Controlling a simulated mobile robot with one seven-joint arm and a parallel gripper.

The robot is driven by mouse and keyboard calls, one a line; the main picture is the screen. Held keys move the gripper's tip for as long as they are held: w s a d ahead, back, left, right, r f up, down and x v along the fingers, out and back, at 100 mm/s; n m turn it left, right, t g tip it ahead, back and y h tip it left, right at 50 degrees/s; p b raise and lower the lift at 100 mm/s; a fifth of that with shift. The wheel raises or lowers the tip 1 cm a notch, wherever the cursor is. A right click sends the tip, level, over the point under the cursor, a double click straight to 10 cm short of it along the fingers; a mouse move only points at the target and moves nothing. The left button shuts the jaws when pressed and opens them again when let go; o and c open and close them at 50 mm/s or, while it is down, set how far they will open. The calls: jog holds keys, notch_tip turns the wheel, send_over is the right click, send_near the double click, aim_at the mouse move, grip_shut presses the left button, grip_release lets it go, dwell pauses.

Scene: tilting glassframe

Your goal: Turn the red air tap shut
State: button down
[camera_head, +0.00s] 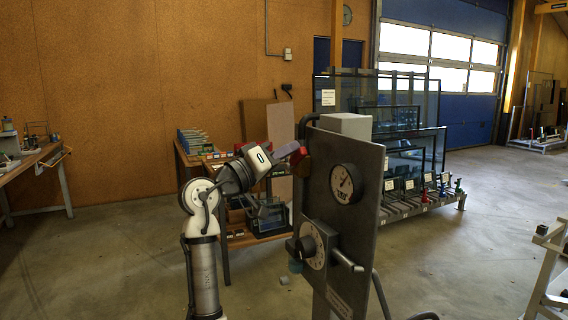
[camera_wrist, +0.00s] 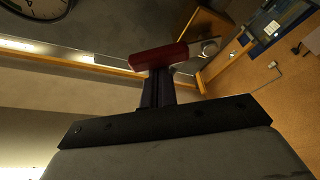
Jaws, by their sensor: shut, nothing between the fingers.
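The red air tap (camera_head: 301,162) sits at the left edge of an upright grey panel (camera_head: 366,215). In the wrist view its red handle (camera_wrist: 158,56) lies crosswise just beyond my fingertips. My gripper (camera_head: 293,149) reaches in from the left at the height of the tap. In the wrist view my gripper (camera_wrist: 157,78) has its dark fingers together, with their tips against or just short of the handle; I cannot tell which. The fingers hold nothing. Part of the tap body is hidden behind the handle and fingers.
The panel carries a round gauge (camera_head: 346,184) and, lower down, a dial with a knob (camera_head: 311,245) and a lever (camera_head: 346,261). A grey box (camera_head: 346,126) stands behind the panel top. A workbench (camera_head: 30,163) is far left. The floor left of my arm is clear.

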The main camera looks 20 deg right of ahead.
aim_at(300, 160)
jog(key=m+b, duration=0.1)
jog(key=m, duration=0.1)
jog(key=s+f+m+g+h+b, duration=0.1)
jog(key=m, duration=0.1)
jog(key=f+m+g+b, duration=0.1)
jog(key=shift+s+d+m+b, duration=0.2)
jog(key=shift+m+b, duration=0.2)
jog(key=shift+s+f+b, duration=0.25)
jog(key=shift+f+b, duration=0.05)
jog(key=shift+b, duration=0.15)
jog(key=shift+f, duration=0.25)
jog(key=shift+r, duration=0.1)
